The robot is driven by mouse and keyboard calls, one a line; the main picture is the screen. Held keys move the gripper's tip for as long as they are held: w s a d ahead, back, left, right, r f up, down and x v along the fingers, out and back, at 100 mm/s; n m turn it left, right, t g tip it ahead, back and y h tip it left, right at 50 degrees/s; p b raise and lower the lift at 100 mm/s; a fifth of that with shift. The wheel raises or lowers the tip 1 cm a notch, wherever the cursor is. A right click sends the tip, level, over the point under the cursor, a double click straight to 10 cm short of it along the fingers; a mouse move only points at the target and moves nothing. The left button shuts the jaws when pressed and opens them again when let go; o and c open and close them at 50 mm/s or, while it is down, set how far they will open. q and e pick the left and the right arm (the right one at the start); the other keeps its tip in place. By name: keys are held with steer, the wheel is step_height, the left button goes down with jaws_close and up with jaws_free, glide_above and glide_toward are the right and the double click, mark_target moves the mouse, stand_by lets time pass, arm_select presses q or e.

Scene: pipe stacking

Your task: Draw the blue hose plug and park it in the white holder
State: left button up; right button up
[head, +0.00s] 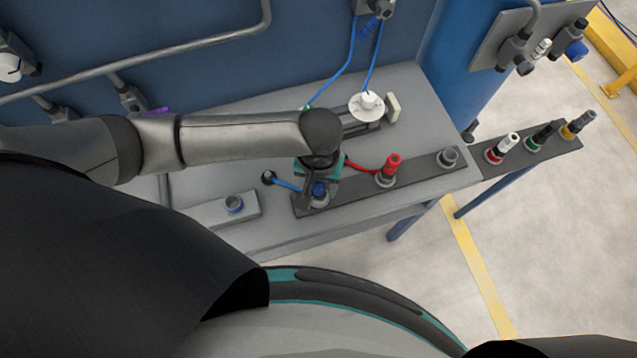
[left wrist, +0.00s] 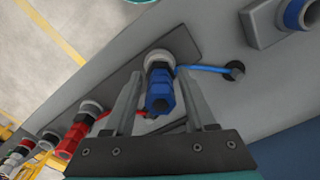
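The blue hose plug (left wrist: 160,97) sits upright in a grey-ringed socket on the dark strip of the bench, with a blue hose (left wrist: 205,69) running from its base to a dark grommet. In the head view the plug (head: 319,188) is partly hidden by my left gripper (head: 317,194), which points down over it. The left wrist view shows the gripper (left wrist: 160,80) open, one finger on each side of the plug, with narrow gaps. My right gripper is not in view.
A red plug (head: 390,165) with a red hose and an empty grey socket (head: 448,156) stand to the right on the strip. White, green and orange plugs stand on a side shelf (head: 535,150). A white round fitting (head: 367,104) is behind the gripper.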

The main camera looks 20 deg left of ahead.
arm_select(q)
steer(key=shift+o, duration=1.4)
step_height(320, 180, up, 15)
steer(key=p, duration=0.3)
steer(key=shift+r+p, duration=0.15)
steer(key=shift+p, duration=0.15)
steer(key=shift+s, duration=0.1)
